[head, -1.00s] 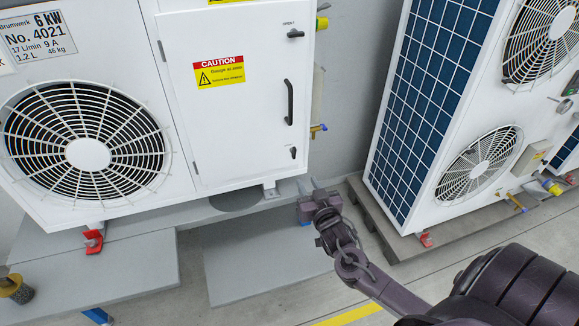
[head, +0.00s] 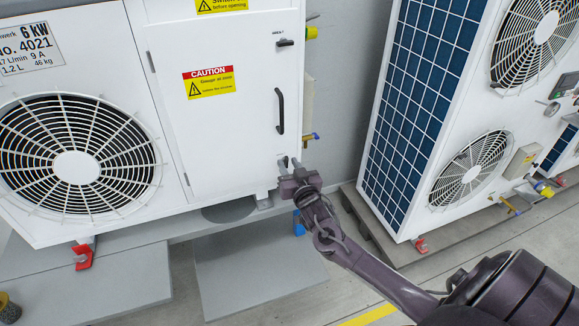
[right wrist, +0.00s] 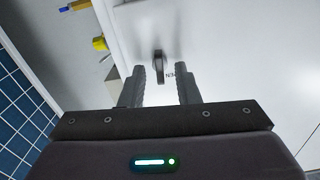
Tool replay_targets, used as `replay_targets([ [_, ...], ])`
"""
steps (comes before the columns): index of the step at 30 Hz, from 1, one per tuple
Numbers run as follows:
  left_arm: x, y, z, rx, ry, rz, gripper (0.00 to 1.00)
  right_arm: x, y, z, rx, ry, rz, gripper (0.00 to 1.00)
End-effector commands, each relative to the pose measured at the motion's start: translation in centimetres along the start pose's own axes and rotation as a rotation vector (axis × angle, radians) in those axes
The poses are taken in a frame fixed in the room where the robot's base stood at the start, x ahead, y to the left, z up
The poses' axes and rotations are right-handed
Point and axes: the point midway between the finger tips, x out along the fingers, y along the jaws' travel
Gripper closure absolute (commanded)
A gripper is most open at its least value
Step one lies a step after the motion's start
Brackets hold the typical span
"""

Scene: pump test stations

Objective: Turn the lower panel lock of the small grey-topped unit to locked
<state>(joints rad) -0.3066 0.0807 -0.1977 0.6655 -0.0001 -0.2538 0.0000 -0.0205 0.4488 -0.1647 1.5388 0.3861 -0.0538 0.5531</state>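The white unit's door panel (head: 222,120) faces me in the head view; the unit's top is out of frame. Its lower panel lock, a small dark lever (right wrist: 158,66), shows in the right wrist view beyond the fingertips, roughly between their lines. In the head view this lock is mostly hidden behind my right gripper. My right gripper (head: 290,165) is at the panel's lower right corner; its two fingers (right wrist: 164,85) stand apart with nothing gripped. I cannot tell whether they touch the lock. The upper panel lock (head: 286,43) is a dark lever lying sideways. My left gripper is out of view.
A black door handle (head: 280,110) lies between the locks. A brass valve (head: 311,137) and a yellow cap (head: 311,33) stick out at the unit's right side. A taller unit with a blue grid (head: 418,110) stands to the right, with a gap between.

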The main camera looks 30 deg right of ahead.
Motion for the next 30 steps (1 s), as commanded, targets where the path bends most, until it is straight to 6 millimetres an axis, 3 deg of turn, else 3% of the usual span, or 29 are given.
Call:
replay_targets([
  [2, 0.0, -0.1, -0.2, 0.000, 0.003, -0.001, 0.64, 0.0, 0.0, 0.0, 0.000, 0.000, 0.000, 0.72],
  [9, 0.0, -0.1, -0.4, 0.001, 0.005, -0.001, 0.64, 0.0, 0.0, 0.0, 0.000, 0.000, 0.000, 1.00],
  [23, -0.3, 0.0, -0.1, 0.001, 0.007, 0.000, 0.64, -0.1, 0.0, 0.0, 0.066, -0.001, 0.002, 1.00],
  [30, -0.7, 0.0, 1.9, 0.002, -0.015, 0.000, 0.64, -0.1, 0.1, -0.1, 0.231, -0.001, 0.003, 1.00],
])
